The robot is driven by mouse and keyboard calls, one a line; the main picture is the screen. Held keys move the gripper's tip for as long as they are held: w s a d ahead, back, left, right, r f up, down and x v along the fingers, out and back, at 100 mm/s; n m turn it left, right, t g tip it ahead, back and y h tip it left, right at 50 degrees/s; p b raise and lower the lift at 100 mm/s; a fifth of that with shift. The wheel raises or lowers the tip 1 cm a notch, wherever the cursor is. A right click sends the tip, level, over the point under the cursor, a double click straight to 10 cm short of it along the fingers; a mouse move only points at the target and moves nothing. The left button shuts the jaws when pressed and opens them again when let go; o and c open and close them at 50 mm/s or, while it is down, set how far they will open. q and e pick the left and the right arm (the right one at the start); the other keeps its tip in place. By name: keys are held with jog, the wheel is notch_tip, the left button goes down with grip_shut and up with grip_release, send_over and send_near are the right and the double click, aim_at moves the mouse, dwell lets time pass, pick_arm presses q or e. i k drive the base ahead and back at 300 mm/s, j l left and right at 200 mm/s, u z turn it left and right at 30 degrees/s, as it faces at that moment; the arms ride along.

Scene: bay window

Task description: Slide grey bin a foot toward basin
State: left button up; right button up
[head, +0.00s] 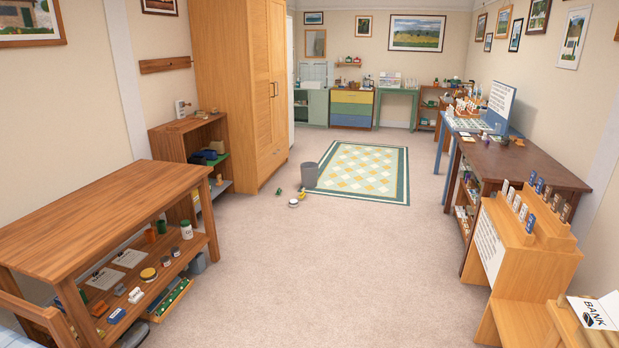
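A grey bin (310,176) stands upright on the carpet in the middle distance, at the near left corner of the patterned rug. A smaller grey container (197,264) is partly hidden beside the wooden table's lower shelf at the left. I cannot make out a basin with certainty. Neither of my grippers is in view.
Small objects, including a white round one (293,203) and a green one (279,191), lie near the bin. The rug (372,200) is flat and clear. A tall wardrobe (245,90) and wooden table (110,205) stand left, a brown desk (520,160) right. Open carpet (330,270) lies between.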

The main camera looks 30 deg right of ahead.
aim_at(308, 170)
jog(key=i+l+z, duration=0.9)
jog(key=i+z, duration=0.65)
jog(key=i, duration=1.75)
jog(key=i+u, duration=0.1)
jog(key=i, duration=0.45)
jog(key=i+u, duration=0.15)
jog(key=i, duration=0.4)
jog(key=i+l+u, duration=0.1)
jog(key=i, duration=0.45)
jog(key=i+l+u, duration=0.15)
jog(key=i, duration=0.4)
jog(key=l, duration=0.1)
